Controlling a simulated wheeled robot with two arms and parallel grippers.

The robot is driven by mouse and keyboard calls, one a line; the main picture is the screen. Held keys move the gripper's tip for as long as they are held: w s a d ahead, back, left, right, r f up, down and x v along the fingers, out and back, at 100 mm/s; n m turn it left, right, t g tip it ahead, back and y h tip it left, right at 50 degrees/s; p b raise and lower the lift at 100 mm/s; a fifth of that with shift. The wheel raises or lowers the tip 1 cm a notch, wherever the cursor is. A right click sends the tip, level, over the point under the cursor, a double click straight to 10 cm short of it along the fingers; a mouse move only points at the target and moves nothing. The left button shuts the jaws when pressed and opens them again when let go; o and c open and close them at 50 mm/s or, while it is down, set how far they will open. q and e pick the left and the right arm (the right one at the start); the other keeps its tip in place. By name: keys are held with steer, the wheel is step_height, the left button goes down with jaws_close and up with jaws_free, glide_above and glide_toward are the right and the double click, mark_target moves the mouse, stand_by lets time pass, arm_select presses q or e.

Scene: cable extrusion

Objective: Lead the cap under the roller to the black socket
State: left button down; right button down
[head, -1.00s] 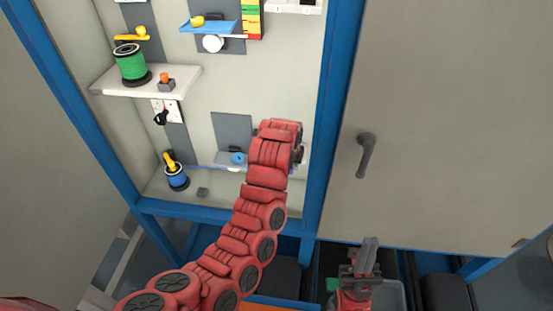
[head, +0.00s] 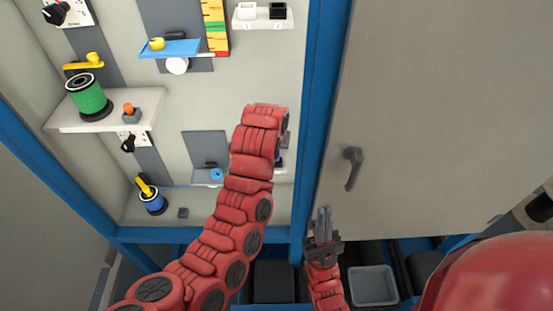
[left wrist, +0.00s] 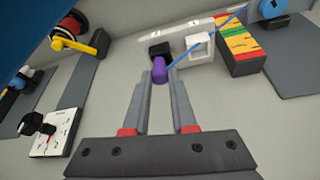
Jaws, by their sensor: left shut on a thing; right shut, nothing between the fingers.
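In the left wrist view the purple cap (left wrist: 160,70) is between the fingertips of my left gripper (left wrist: 161,80), which is shut on it. The cap overlaps the edge of the black socket (left wrist: 158,49); I cannot tell whether it is inside. A blue cable (left wrist: 185,53) runs from the cap past the white socket (left wrist: 200,45) towards the blue roller (left wrist: 272,7). In the head view the roller (head: 217,174) shows left of my arm, which hides the cap and the black socket. My right gripper (head: 325,215) is shut and empty in front of the cabinet's lower edge.
A coloured scale block (left wrist: 240,45) stands beside the sockets. A blue spool (head: 152,204) stands at the lower left of the panel and a green spool (head: 88,98) on a shelf above. A door with a dark handle (head: 352,168) is at right. A grey bin (head: 373,285) sits below.

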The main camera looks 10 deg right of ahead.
arm_select(q)
steer(key=shift+w+d+r, duration=0.1)
steer(key=shift+w+d, duration=0.1)
steer(key=shift+w, duration=0.75)
steer(key=shift+w+d+f+b, duration=0.15)
steer(key=shift+f+b, duration=1)
steer(key=shift+f, duration=0.7)
steer(key=shift+f+b, duration=0.25)
steer(key=shift+b, duration=0.25)
steer(key=c, duration=0.7)
jaws_free()
steer(key=shift+o, duration=0.2)
steer(key=shift+r, duration=0.1)
